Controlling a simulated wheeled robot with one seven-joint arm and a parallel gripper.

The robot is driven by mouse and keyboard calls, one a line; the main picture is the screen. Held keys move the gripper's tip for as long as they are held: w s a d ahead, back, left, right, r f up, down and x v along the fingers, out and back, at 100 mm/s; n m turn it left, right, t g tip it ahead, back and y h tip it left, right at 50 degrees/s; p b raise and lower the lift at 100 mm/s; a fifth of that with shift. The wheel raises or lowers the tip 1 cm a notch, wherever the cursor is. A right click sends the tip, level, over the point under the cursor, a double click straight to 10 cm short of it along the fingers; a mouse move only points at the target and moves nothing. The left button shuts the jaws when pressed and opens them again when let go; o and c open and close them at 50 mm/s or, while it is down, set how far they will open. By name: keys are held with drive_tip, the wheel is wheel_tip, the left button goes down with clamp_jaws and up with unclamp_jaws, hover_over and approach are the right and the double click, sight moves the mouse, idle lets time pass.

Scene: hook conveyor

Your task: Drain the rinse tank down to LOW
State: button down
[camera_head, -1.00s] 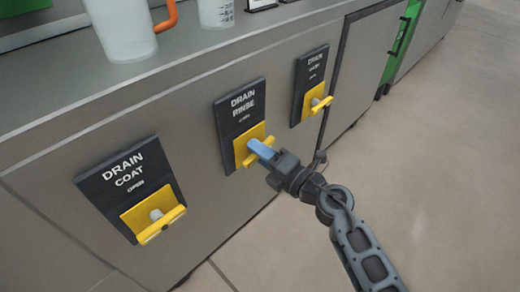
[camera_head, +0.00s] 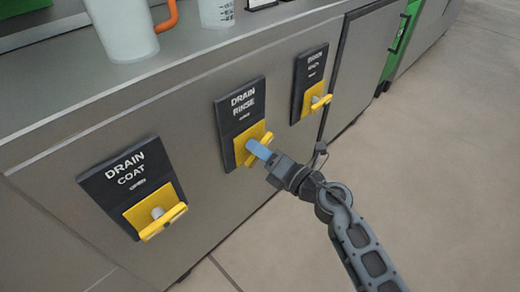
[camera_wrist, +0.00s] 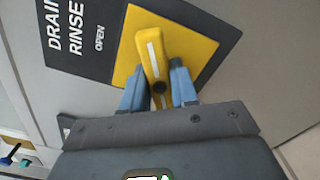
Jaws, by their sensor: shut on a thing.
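The DRAIN RINSE valve sits on the cabinet front, with a dark label plate (camera_head: 236,107) and a yellow lever (camera_head: 263,142). My gripper (camera_head: 258,150), with blue fingers, is at this lever. In the wrist view the yellow lever (camera_wrist: 153,50), with a white stripe, lies between the two fingers of my gripper (camera_wrist: 158,82), which is shut on it. The lever is slightly tilted relative to the yellow plate (camera_wrist: 195,50) behind it. The word OPEN shows on the label. The rinse tank's level and LOW mark cannot be made out.
The DRAIN COAT valve (camera_head: 150,222) is to the left, and another drain valve (camera_head: 318,103) to the right. A white container (camera_head: 125,30) with an orange tube (camera_head: 170,12) and a smaller marked container (camera_head: 216,12) stand on the counter. Open floor (camera_head: 440,170) lies to the right.

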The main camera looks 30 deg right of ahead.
drive_tip(key=c, duration=1)
unclamp_jaws()
drive_tip(key=shift+o, duration=0.2)
drive_tip(key=p+v, duration=0.1)
drive_tip(key=v, duration=0.7)
drive_tip(key=shift+w, duration=0.1)
